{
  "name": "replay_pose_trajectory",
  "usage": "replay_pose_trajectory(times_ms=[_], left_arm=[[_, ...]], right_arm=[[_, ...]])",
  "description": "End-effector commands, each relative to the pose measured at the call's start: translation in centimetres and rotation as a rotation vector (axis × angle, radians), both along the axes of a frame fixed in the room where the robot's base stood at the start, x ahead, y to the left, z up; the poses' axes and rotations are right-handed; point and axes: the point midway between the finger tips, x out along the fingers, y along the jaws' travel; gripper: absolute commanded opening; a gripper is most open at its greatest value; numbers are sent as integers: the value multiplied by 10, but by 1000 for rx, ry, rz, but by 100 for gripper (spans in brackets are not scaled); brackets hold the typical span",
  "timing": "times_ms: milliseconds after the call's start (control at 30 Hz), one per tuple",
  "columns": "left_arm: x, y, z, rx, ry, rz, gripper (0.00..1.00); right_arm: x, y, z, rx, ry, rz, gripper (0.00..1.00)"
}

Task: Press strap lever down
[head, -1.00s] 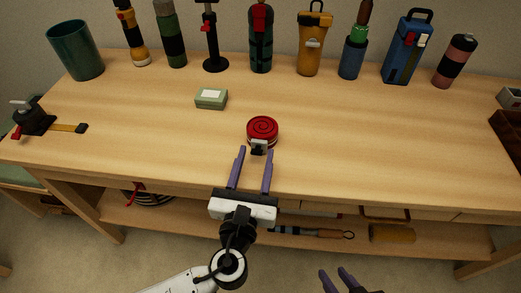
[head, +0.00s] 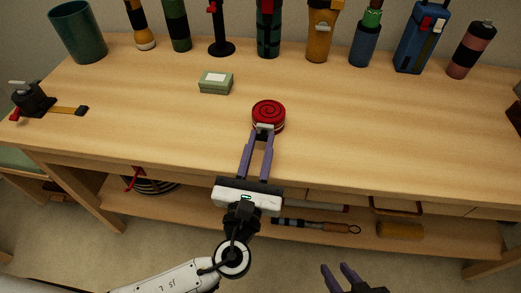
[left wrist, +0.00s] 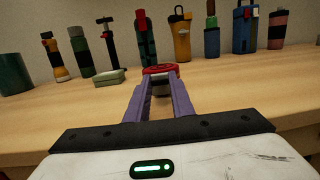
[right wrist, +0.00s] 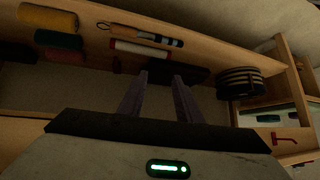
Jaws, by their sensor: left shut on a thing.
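A red coiled strap (head: 268,114) lies on the workbench near its front edge, with a grey metal buckle (head: 264,128) on its near side. My left gripper (head: 263,134) reaches in from the front, and its purple fingers are shut on the buckle. In the left wrist view the red coil (left wrist: 160,69) shows just past the fingertips, and the fingers partly hide the buckle. I cannot make out the lever's angle. My right gripper (head: 340,271) is open and empty, low in front of the bench. Its parted fingers also show in the right wrist view (right wrist: 162,82).
A green box (head: 216,84) lies behind and left of the coil. A black clamp-like tool with a yellow strap (head: 66,110) is at the left end. Bottles and flasks line the back, with a green cup (head: 78,34). The lower shelf (head: 180,206) holds tools. The bench around the coil is clear.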

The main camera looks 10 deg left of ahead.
Motion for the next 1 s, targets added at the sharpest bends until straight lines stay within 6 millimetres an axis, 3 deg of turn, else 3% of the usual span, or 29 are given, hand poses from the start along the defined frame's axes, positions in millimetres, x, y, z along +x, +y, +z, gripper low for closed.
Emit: replay_pose_trajectory(times_ms=[33,300,667,700,800,1000], left_arm=[[0,0,-11,-2,-27,0,0],[0,0,-10,-9,-123,0,0],[-1,0,-6,-9,-135,0,0],[-1,0,-6,-9,-135,0,23],[-1,0,-6,-8,-135,0,40],[-1,0,-6,-8,-135,0,41]], right_arm=[[2,2,-14,5,-7,1,31],[0,3,-32,15,-10,5,31],[-1,2,-28,14,-14,9,31],[-1,2,-28,14,-15,9,31],[0,1,-28,14,-18,8,31],[1,1,-28,13,-19,8,31]])
